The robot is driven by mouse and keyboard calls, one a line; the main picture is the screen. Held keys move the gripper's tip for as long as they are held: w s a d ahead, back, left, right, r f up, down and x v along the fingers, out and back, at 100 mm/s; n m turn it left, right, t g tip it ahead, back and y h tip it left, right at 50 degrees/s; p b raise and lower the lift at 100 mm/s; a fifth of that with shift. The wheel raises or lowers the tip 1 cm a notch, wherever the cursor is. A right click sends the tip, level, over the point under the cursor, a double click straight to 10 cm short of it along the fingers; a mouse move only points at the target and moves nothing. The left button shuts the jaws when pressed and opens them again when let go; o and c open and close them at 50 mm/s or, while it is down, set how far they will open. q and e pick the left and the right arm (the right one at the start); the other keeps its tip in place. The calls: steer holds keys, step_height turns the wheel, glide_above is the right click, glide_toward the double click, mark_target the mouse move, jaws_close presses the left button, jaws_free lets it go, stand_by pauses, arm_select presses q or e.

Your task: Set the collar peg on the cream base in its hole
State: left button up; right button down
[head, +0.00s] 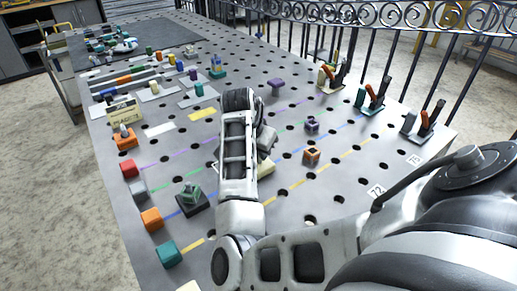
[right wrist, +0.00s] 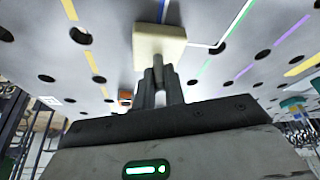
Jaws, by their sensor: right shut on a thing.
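The cream base (right wrist: 158,45) shows as a square block at the fingertips in the right wrist view. Part of it shows in the head view (head: 266,165), beside my right forearm. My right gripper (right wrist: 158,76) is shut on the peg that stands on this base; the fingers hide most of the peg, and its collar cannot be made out. Whether the base touches the table or hangs just above it, I cannot tell. The grey table (head: 300,210) has many round holes; which one is the peg's, I cannot tell. My left gripper is not in view.
An orange collar block (head: 311,155) and a purple one (head: 312,125) sit to the right of my forearm. A purple peg (head: 276,86) stands farther back. Tool holders (head: 372,95) line the right edge, before a railing.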

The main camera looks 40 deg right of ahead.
steer(key=c, duration=1.4)
jaws_free()
steer(key=shift+f, duration=0.1)
steer(key=shift+f, duration=0.1)
steer(key=v, duration=1.6)
steer(key=shift+a, duration=0.1)
steer(key=shift+s, duration=0.1)
